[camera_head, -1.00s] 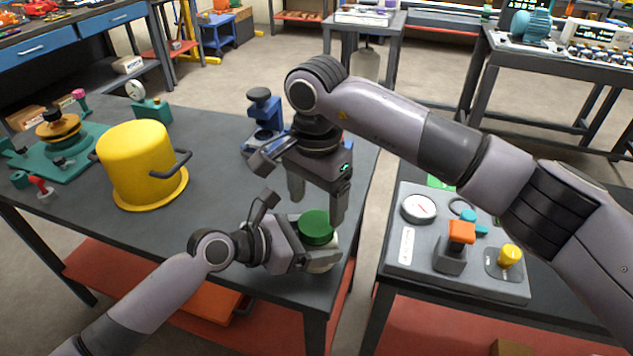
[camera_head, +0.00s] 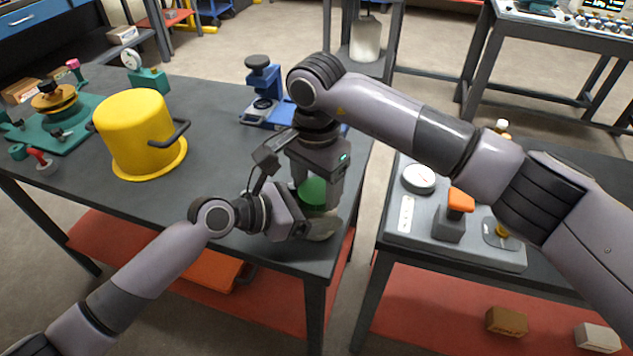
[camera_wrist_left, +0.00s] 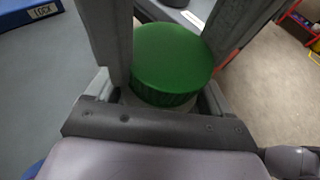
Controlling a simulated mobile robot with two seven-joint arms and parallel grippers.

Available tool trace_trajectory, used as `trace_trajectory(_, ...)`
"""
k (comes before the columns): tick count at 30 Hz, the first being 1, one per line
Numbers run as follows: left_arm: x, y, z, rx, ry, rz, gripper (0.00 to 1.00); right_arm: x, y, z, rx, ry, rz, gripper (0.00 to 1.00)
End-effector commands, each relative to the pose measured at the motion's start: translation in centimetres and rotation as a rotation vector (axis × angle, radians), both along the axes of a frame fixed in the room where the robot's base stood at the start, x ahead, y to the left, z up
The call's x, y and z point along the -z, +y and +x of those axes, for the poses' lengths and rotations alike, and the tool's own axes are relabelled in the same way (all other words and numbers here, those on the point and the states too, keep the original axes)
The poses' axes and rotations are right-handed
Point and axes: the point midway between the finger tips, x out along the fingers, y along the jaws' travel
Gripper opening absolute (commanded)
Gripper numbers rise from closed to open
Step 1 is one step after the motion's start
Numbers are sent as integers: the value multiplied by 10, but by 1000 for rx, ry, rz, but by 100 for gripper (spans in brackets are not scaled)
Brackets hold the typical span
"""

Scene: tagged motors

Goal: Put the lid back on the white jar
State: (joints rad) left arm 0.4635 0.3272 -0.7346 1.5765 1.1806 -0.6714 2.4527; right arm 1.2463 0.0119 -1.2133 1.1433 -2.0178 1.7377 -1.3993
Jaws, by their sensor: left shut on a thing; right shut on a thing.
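The white jar (camera_head: 322,216) stands near the front right corner of the left table, mostly hidden by my grippers. My left gripper (camera_head: 318,229) is shut on the jar's body from the left. The green lid (camera_head: 312,192) sits at the top of the jar. My right gripper (camera_head: 315,186) points down from above, with its fingers shut on the lid's sides. In the left wrist view the lid (camera_wrist_left: 172,60) looks level, with a little of the pale jar (camera_wrist_left: 150,103) below it. I cannot tell whether the lid is fully seated.
A yellow pot (camera_head: 135,130) stands at the left of the table, and a blue device (camera_head: 265,95) stands behind my grippers. A grey panel (camera_head: 410,225) with a gauge and an orange-topped switch lies on the right table. A floor gap separates the two tables.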

Motion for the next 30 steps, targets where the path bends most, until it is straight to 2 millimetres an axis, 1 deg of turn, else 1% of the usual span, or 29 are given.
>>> trace_trajectory(2, -1, 0, 0, -1, -1, -1, 0, -1, 0, 0, 15, 0, 0, 30)
trace_trajectory(5, -1, 0, 0, -1, -1, -1, 0, -1, 0, 0, 91, -1, 0, 30)
trace_trajectory(18, 0, 0, 0, -1, -1, -1, 0, 0, 0, 0, 776, -2, 0, 29)
trace_trajectory(22, 0, 0, 0, -1, -1, -1, 0, 0, 0, 0, 962, 0, 1, 29)
trace_trajectory(27, 0, 0, 0, -1, 0, 0, 0, 0, 0, 0, 1106, 0, 0, 29)
trace_trajectory(30, 0, 0, 0, -1, 0, 0, 0, 0, 0, 0, 1133, 0, -1, 29)
